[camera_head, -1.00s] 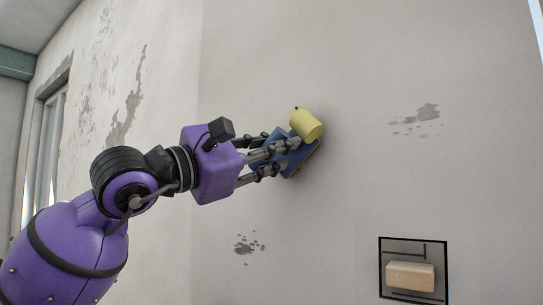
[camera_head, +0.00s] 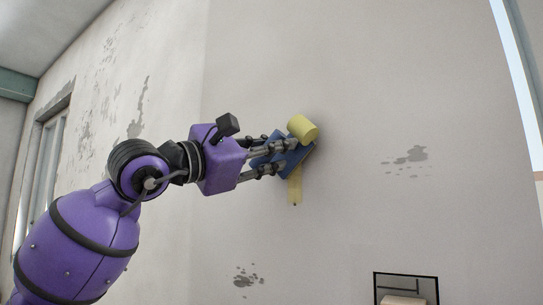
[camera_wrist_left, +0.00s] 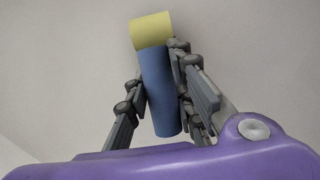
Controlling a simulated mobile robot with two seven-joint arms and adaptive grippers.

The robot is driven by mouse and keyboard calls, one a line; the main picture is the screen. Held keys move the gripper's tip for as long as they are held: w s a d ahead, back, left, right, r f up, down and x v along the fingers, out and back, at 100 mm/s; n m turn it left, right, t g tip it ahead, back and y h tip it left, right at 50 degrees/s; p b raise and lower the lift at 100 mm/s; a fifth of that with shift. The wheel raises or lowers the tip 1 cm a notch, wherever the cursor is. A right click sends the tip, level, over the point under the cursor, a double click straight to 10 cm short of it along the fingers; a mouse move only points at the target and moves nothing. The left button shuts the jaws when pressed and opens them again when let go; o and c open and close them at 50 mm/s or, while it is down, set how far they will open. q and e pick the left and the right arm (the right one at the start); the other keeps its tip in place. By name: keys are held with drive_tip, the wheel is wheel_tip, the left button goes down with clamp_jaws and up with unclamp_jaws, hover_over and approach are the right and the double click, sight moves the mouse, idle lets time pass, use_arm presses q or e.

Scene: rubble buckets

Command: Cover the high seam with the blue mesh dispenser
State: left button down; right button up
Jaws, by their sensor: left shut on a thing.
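The blue mesh dispenser (camera_head: 293,159) has a blue body and a yellow roll (camera_head: 302,129) at its upper end. My left gripper (camera_head: 282,157) is shut on the blue body and holds it against or very near the wall. In the left wrist view the blue body (camera_wrist_left: 161,95) stands between the fingers (camera_wrist_left: 160,100), with the yellow roll (camera_wrist_left: 152,31) beyond. A short pale yellow strip (camera_head: 295,188) shows on the wall just below the dispenser. The seam itself cannot be made out; the dispenser and gripper may hide it. My right gripper is not in view.
A black-framed recess (camera_head: 406,287) with a pale block (camera_head: 403,300) is in the wall at the lower right. Grey worn patches (camera_head: 409,158) mark the wall. A window (camera_head: 42,165) is at the left. The wall above the dispenser is clear.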

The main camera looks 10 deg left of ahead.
use_arm(q)
drive_tip(key=shift+w+r, duration=0.1)
drive_tip(key=shift+r, duration=1.05)
drive_tip(key=s+a, duration=0.3)
drive_tip(key=s, duration=0.5)
drive_tip(key=shift+s, duration=0.25)
